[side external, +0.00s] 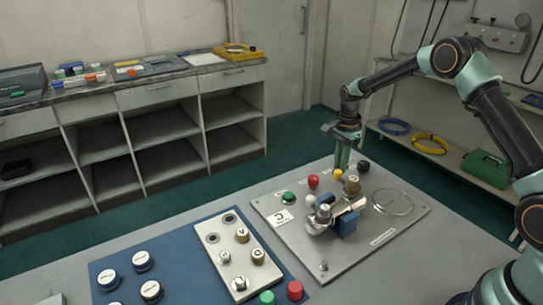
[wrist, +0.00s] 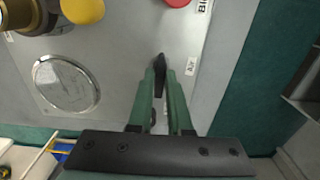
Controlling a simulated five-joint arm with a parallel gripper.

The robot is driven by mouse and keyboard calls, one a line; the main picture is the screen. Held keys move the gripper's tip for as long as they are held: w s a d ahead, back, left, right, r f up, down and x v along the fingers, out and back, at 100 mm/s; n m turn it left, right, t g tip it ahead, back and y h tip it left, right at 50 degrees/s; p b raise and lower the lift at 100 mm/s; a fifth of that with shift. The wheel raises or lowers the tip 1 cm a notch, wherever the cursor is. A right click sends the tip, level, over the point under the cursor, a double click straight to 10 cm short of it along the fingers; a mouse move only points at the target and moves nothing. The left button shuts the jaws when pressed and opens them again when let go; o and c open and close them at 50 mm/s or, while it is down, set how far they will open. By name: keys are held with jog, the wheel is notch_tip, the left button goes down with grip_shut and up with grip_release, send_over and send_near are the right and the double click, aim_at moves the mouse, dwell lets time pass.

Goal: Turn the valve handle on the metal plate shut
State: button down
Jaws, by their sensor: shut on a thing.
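The grey metal plate (side external: 345,252) lies on the table with knobs, fittings and a round glass-faced gauge (side external: 392,201) on it. My gripper (side external: 342,165) reaches down to the plate's far side, behind the yellow knob (side external: 337,174). In the wrist view my gripper (wrist: 159,78) has its green fingers closed around a narrow black handle (wrist: 159,66), beside a white label reading "Air". The fingers hide part of the handle, so its angle is hard to tell. In the side view the handle is hidden by the fingers and knobs.
A red knob (side external: 313,181) and a black knob (side external: 363,165) stand close to my gripper. A silver fitting with a blue block (side external: 345,223) is nearer the front. A blue mat (side external: 190,260) with a white valve panel (side external: 222,262) lies to the left. Green floor lies beyond the table.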

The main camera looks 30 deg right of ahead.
jog(key=shift+r, duration=0.1)
jog(key=c, duration=0.8)
grip_release()
jog(key=shift+c, duration=0.2)
notch_tip(320, 180, up, 12)
